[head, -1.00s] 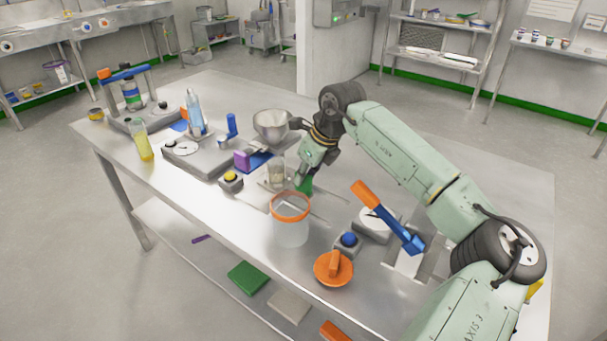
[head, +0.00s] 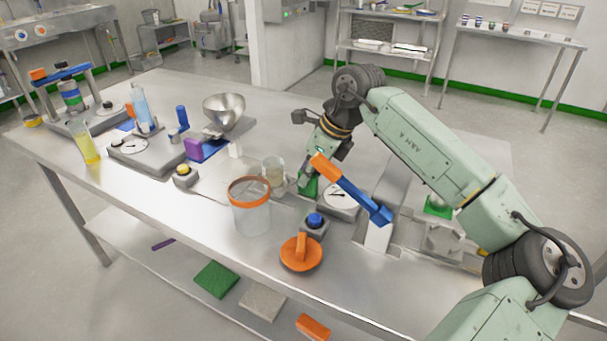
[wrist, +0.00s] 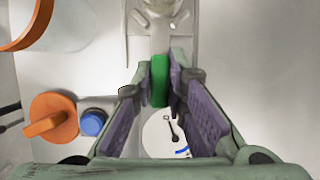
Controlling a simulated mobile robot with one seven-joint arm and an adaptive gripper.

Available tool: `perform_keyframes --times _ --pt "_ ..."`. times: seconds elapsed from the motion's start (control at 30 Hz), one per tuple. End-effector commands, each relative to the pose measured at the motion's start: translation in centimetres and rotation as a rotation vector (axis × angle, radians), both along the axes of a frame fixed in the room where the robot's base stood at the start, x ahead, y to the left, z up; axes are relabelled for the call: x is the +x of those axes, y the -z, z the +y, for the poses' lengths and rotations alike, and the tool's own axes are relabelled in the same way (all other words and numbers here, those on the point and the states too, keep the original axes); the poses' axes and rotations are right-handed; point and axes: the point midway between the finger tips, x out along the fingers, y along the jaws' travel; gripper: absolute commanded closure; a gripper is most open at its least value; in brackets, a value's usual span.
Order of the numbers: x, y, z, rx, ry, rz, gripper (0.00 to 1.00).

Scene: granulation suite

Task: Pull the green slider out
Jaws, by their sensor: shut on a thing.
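The green slider (head: 308,187) shows as a small upright green piece on the bench, just right of a small glass beaker (head: 273,172). My gripper (head: 307,178) reaches down onto it from above. In the wrist view the green slider (wrist: 159,80) stands between my two purple-padded fingers, and my gripper (wrist: 162,92) is shut on it. Part of the slider's lower end is hidden by my fingers in the head view.
An orange-rimmed container (head: 250,205) stands left of my gripper. A round dial (head: 340,200), a blue button (head: 314,221), an orange knob (head: 301,253) and a blue lever with an orange grip (head: 350,188) are close on the right and front. The bench's back right is clear.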

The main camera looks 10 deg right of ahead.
Motion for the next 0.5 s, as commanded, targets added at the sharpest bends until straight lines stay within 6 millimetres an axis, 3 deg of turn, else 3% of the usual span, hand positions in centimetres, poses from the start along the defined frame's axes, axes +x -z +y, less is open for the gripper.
perform_keyframes --times 0.33,0.5 --pt "-0.16 0.10 -0.22 -0.005 0.001 0.007 0.67" --pt "-0.13 0.09 -0.18 -0.005 0.001 0.005 0.67"
